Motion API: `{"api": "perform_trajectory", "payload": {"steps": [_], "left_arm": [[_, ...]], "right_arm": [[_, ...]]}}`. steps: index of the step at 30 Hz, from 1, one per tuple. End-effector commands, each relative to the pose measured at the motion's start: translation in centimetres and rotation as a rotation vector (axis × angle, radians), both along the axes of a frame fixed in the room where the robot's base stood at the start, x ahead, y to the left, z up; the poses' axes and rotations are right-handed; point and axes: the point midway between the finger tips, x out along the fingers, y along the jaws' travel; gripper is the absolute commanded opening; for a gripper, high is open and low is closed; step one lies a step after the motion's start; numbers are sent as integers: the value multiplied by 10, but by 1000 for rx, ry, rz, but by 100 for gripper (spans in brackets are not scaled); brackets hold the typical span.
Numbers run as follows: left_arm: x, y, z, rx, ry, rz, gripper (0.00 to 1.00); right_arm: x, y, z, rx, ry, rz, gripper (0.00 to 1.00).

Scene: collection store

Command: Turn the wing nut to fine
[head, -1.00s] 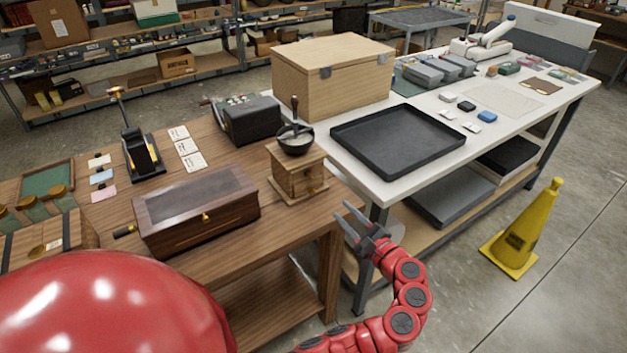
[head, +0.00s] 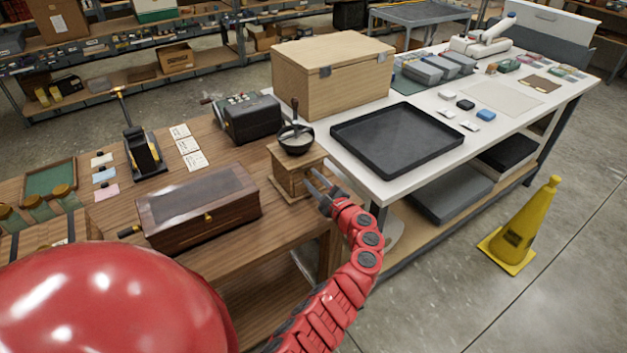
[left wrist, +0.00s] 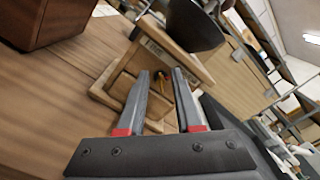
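The wooden mill (head: 293,178) stands on the brown table's right end. It has a dark metal bowl (head: 296,143) and an upright handle on top. My left gripper (head: 313,180) is at the mill's right front side, open with its fingers apart. In the left wrist view the gripper (left wrist: 161,72) points at the mill's face (left wrist: 152,62). A small brass-coloured piece (left wrist: 162,78) shows between the fingertips; I cannot tell whether it is the wing nut or a knob, or whether the fingers touch it. The fine marking is not readable. My right gripper is out of view.
A dark wooden box (head: 197,207) lies left of the mill. A black tray (head: 397,138) and a large wooden chest (head: 333,78) stand on the white table behind and right. A yellow cone (head: 523,228) is on the floor at right.

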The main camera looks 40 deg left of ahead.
Motion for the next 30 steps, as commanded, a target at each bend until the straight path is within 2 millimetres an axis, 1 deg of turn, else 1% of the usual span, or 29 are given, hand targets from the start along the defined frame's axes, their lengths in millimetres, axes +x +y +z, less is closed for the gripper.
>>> {"api": "perform_trajectory", "payload": {"steps": [3,4,8,9,10,30], "left_arm": [[0,0,0,0,0,0,34],[0,0,0,0,0,0,32],[0,0,0,0,0,0,9],[0,0,0,0,0,0,2],[0,0,0,0,0,0,0],[0,-1,0,0,0,0,0]], "right_arm": [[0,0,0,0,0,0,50],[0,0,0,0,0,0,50],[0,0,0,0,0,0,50],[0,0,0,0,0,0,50],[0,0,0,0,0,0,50],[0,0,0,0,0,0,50]]}}
